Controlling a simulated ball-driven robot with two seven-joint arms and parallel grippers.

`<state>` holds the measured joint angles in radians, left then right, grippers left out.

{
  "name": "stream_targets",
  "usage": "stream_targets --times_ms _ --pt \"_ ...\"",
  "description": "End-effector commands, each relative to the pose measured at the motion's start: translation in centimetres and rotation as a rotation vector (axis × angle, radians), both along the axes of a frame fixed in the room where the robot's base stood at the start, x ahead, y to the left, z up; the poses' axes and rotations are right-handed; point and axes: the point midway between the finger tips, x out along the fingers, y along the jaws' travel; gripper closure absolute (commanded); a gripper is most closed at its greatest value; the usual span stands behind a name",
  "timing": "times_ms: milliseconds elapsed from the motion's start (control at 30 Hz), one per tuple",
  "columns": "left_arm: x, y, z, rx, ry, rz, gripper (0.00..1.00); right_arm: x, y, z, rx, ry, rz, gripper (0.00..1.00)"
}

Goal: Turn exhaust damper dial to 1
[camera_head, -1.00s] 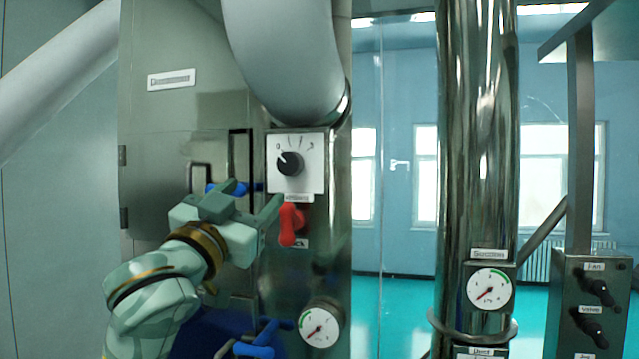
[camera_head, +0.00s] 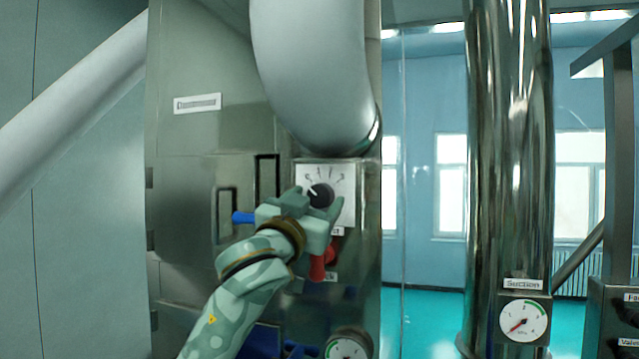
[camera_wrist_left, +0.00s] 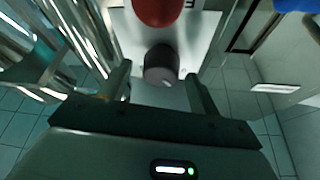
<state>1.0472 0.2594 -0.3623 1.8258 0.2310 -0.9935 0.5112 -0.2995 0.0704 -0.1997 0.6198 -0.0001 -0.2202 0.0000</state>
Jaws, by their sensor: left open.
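The exhaust damper dial is a black round knob (camera_head: 321,196) on a white scale plate (camera_head: 346,210) below the large grey duct. Its white pointer line aims up and left, near the 0 mark. My left gripper (camera_head: 318,201) is open, with one finger to the left of the knob and the other to its right. In the left wrist view the knob (camera_wrist_left: 161,64) sits between and slightly beyond the two fingertips (camera_wrist_left: 160,84), with visible gaps on both sides. Contact is not visible. My right gripper is out of view.
A red handle (camera_head: 318,266) sits just below the dial, close to my left gripper, and shows in the left wrist view (camera_wrist_left: 155,10). A blue handle (camera_head: 243,217) is left of the gripper. A gauge (camera_head: 347,347) is lower down. A steel pipe with a suction gauge (camera_head: 525,320) stands right.

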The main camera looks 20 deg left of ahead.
Motion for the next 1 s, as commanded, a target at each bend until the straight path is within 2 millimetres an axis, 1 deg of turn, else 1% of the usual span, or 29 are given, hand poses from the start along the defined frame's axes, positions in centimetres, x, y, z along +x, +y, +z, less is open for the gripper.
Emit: stream_targets --times_ms 33,100,200,500,567,600,667,1000 --pt "0.7 -0.1 0.6 0.000 0.002 0.001 0.37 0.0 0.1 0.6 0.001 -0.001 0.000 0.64" --pt "1.4 -0.1 0.7 -0.001 0.002 0.001 0.37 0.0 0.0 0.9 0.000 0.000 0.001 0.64" --pt "2.0 -0.2 0.9 0.000 0.000 0.001 0.37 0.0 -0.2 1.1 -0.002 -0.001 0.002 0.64" --pt "2.2 -0.3 0.8 0.000 0.000 0.000 0.37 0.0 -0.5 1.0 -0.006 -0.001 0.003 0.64" --pt "2.2 -0.3 0.8 0.000 0.000 0.000 0.54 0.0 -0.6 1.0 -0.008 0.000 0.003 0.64" --pt "2.2 -0.3 0.8 0.000 0.000 0.000 0.65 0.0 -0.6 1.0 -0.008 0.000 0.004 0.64" --pt "2.2 -0.3 0.8 0.000 0.000 0.000 0.82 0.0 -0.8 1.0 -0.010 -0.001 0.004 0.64" --pt "2.2 -0.3 0.8 0.036 -0.001 -0.001 0.82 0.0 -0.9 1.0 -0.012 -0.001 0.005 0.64"
